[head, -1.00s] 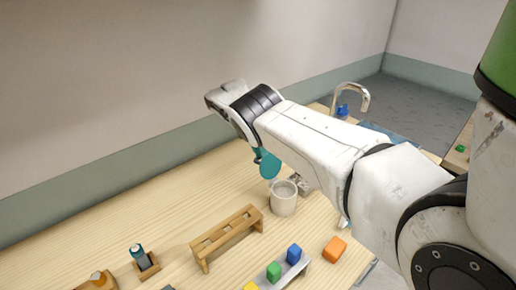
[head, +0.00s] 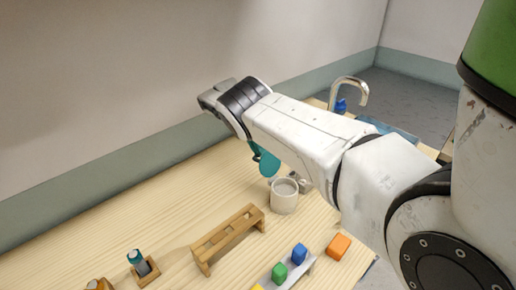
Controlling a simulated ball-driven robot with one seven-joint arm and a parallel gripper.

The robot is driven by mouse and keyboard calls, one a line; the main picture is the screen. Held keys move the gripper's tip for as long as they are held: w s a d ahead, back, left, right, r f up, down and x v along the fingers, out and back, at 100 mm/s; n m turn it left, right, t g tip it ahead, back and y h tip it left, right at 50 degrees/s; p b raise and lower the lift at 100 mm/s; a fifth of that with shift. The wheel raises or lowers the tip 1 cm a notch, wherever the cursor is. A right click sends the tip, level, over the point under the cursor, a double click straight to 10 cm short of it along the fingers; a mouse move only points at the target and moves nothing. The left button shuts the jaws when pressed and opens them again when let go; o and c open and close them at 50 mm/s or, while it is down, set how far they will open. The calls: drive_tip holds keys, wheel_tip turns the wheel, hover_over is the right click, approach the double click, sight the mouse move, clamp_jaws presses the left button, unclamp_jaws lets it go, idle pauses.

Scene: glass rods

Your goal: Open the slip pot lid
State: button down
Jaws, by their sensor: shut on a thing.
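The pale slip pot (head: 284,202) stands upright on the wooden worktop, just below my forearm in the head view. Its round top shows light grey inside the rim; I cannot tell whether that is the inside or a lid. My gripper (head: 303,181) shows only as a small grey metal part at the pot's right rim, with the rest hidden behind my forearm. It is shut at the pot's lid, though the grip itself is hidden. A teal, rounded piece hangs beneath my wrist, just above and left of the pot.
A wooden rack (head: 227,239) stands left of the pot. A small wooden holder with a dark vial (head: 141,264) is farther left. Green (head: 280,272) and blue (head: 299,253) blocks sit on a pale strip beside an orange block (head: 338,246). A tap (head: 350,92) is behind my arm.

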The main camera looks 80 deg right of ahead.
drive_tip(key=shift+w+a+f, duration=0.1)
drive_tip(key=shift+w+f, duration=0.1)
drive_tip(key=shift+f, duration=0.4)
drive_tip(key=c, duration=1.1)
unclamp_jaws()
drive_tip(key=shift+w, duration=0.1)
drive_tip(key=shift+c, duration=0.2)
drive_tip(key=shift+d+r, duration=0.1)
drive_tip(key=shift+d, duration=0.1)
